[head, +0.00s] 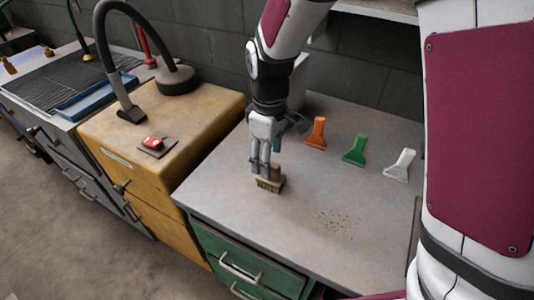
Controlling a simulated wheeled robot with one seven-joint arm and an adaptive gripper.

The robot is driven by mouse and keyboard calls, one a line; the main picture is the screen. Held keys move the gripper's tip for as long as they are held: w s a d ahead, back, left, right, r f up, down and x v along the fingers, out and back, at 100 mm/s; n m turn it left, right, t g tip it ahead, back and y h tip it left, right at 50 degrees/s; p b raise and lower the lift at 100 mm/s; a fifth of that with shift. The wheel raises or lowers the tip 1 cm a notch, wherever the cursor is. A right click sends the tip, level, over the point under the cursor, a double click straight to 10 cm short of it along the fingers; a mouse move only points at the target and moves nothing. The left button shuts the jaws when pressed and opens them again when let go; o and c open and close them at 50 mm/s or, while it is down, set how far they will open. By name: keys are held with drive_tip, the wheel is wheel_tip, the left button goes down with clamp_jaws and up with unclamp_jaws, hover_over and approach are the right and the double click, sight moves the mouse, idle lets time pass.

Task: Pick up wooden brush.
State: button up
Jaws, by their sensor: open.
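The wooden brush (270,184) stands on the grey top of the green-drawer cabinet, a small tan block with its bristles down and a handle rising from it. My gripper (263,172) points down at the brush from above, with its fingers at the handle. The fingers partly cover the brush. The gripper is open, and I cannot tell whether a finger touches the handle.
Dark crumbs (334,219) are scattered at the front right. A yellow cabinet (160,120) with a red button (155,142) and a bent lamp stands to the left.

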sight(276, 182)
drive_tip(key=shift+d+f, duration=0.15)
drive_tip(key=shift+f, duration=1.75)
drive_tip(key=shift+d+f, duration=0.1)
drive_tip(key=shift+f, duration=1.8)
drive_tip(key=c, duration=1.3)
